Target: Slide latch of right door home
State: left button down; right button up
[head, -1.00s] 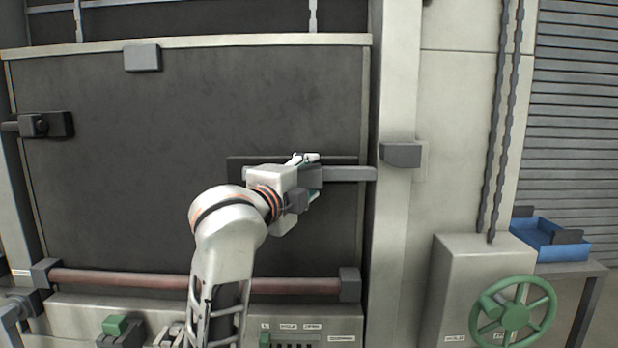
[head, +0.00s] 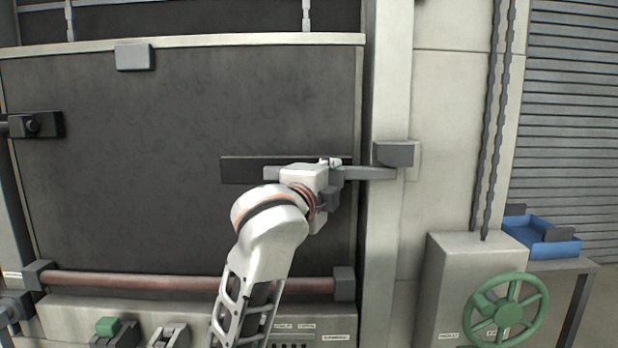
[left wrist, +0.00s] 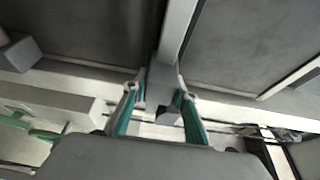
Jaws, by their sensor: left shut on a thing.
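The right door (head: 150,110) is a large dark panel, standing closed against the pale frame. Its latch is a grey sliding bar (head: 365,173), lying level across a dark mounting plate (head: 240,170). The bar's right end reaches across the pale post to the grey keeper block (head: 397,153). The end shows at the block's lower edge; I cannot tell how deep it sits. My left gripper (head: 332,170) is shut on the latch. In the left wrist view the teal fingers (left wrist: 159,98) flank the bar (left wrist: 178,35). My right gripper is not in view.
A brown-red rail (head: 180,284) crosses below the door. A green handwheel (head: 507,308) on a pale cabinet and a blue bin (head: 541,237) on a stand are at the right. Chains (head: 490,120) hang above the cabinet. A dark latch (head: 35,125) sits at the left.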

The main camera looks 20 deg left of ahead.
pick_arm(q)
jog(key=shift+w+d, duration=0.15)
jog(key=shift+d, duration=0.4)
jog(key=c, duration=1.9)
grip_release()
jog(key=shift+o, duration=1.4)
jog(key=shift+d, duration=0.15)
jog(key=s+a, duration=0.1)
jog(key=s, duration=1.1)
jog(key=shift+a, duration=0.25)
jog(key=shift+w, duration=0.1)
